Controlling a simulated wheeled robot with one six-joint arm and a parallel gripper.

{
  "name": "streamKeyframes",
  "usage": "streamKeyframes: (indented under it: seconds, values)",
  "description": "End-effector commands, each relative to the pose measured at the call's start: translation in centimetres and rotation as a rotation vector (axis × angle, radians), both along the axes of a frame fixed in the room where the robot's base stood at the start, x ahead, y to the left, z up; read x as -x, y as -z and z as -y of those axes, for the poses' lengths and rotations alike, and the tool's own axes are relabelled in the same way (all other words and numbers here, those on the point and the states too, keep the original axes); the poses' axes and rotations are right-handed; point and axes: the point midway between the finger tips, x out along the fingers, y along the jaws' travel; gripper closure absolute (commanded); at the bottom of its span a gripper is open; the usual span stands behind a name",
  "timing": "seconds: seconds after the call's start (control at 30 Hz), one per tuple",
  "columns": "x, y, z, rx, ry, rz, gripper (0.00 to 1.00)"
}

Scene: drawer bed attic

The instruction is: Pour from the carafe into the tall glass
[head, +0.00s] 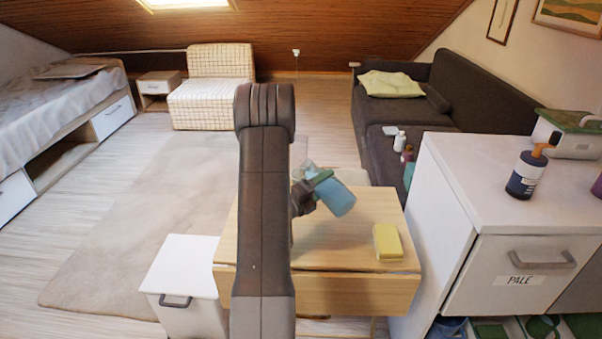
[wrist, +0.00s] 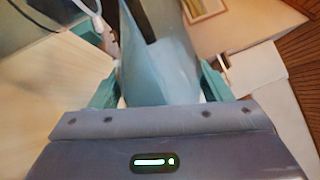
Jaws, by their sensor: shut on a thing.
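A blue carafe (head: 338,197) is held above the wooden table (head: 362,258). It is tilted, with a paler, clear end to the upper left and a solid blue end to the lower right. My gripper (head: 318,182) is shut on the carafe, its green fingers around the body. In the wrist view the carafe (wrist: 160,65) fills the space between the teal fingertips of my gripper (wrist: 158,88). No stream of liquid can be seen.
A yellow block (head: 387,241) lies on the table's right side. A white cabinet (head: 455,190) with a pump bottle (head: 526,174) stands close on the right. A white bin (head: 182,262) is at the left, and a dark sofa (head: 455,90) is behind.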

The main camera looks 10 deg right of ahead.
Motion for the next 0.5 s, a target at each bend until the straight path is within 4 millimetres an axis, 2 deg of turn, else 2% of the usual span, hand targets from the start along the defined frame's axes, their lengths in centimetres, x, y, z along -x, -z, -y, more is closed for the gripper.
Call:
streamKeyframes:
  seconds: [0.5]
  values:
    - [-0.31, -0.69, -0.15, 0.025, 0.0, -0.049, 0.6]
